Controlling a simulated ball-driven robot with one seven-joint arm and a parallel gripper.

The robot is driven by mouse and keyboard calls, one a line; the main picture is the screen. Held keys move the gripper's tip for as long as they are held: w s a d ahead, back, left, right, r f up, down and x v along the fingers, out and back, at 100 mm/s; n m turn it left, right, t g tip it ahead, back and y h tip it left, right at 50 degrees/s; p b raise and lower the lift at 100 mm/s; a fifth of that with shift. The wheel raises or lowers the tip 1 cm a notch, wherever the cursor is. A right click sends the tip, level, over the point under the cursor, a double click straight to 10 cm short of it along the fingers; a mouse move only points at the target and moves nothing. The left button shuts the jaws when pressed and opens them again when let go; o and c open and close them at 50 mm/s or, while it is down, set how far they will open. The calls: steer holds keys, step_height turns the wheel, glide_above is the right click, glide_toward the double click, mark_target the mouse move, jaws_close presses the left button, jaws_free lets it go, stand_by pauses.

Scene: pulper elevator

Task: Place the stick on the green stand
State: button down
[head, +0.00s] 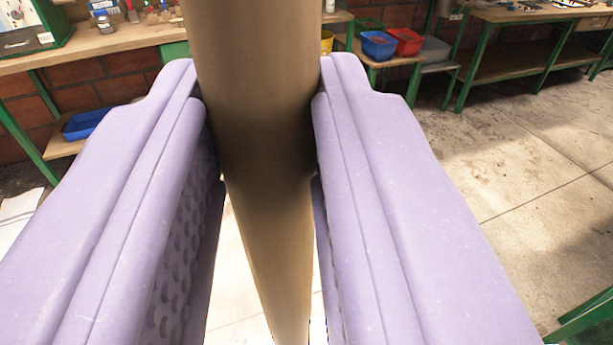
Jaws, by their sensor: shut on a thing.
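My gripper (262,140) has two pale purple jaws, one on each side of the picture, and it is shut on the stick. The stick (262,60) is a thick, smooth, tan-brown rod. It runs from the top edge of the head view down between the jaws to the bottom edge, narrowing downward. Both its ends are out of view. A green metal part (590,322) shows at the lower right corner; I cannot tell if it belongs to the green stand.
A wooden workbench (115,42) with green legs stands at the upper left, with a blue bin (86,123) below it. Blue (379,45) and red (404,40) bins sit on a low shelf behind. Another bench (520,15) is at the upper right. The concrete floor at right is clear.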

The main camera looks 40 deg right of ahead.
step_height(320, 180, down, 2)
steer(key=shift+w, duration=0.1)
steer(key=shift+f, duration=0.1)
steer(key=c, duration=0.9)
jaws_free()
